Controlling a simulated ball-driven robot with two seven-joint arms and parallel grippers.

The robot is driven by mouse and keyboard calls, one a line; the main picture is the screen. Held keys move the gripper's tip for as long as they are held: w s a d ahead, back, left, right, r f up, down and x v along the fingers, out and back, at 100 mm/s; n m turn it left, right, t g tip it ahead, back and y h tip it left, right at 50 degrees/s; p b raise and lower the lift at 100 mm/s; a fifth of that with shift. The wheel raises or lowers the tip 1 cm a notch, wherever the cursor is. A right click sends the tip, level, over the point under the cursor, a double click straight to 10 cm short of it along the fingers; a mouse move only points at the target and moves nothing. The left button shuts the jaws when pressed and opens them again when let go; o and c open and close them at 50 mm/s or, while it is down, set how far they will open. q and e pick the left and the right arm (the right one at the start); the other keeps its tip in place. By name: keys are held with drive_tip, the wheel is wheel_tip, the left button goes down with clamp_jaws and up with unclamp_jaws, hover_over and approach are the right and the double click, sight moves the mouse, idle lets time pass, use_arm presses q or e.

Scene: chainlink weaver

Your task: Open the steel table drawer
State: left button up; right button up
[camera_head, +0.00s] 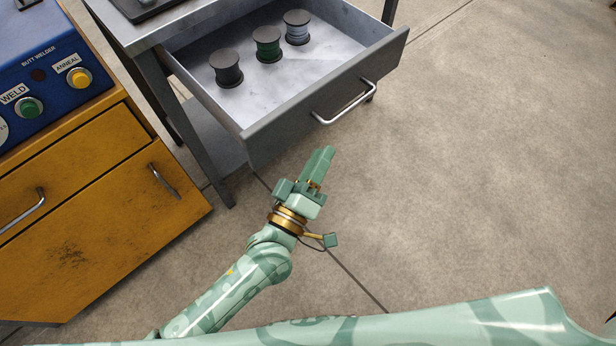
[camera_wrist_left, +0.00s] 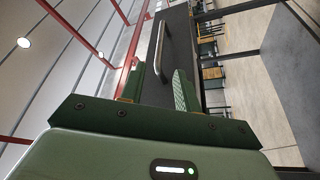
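The steel table's drawer (camera_head: 292,115) is pulled well out, with its inside exposed. Its bar handle (camera_head: 343,101) is on the grey front panel. My left gripper (camera_head: 322,168) is in front of and below the drawer front, apart from the handle. In the left wrist view the gripper's two green fingers (camera_wrist_left: 159,78) stand apart with nothing between them. The handle (camera_wrist_left: 163,46) shows beyond them on the dark drawer front (camera_wrist_left: 181,45). My right gripper is in neither view.
Black (camera_head: 227,68), green (camera_head: 267,45) and grey (camera_head: 296,27) spools stand inside the drawer. A yellow cabinet (camera_head: 95,195) with a blue butt welder (camera_head: 45,75) stands at the left. The concrete floor (camera_head: 480,170) to the right is clear.

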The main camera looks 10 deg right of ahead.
use_arm(q)
drive_tip(key=v, duration=0.5)
drive_tip(key=shift+w, duration=0.1)
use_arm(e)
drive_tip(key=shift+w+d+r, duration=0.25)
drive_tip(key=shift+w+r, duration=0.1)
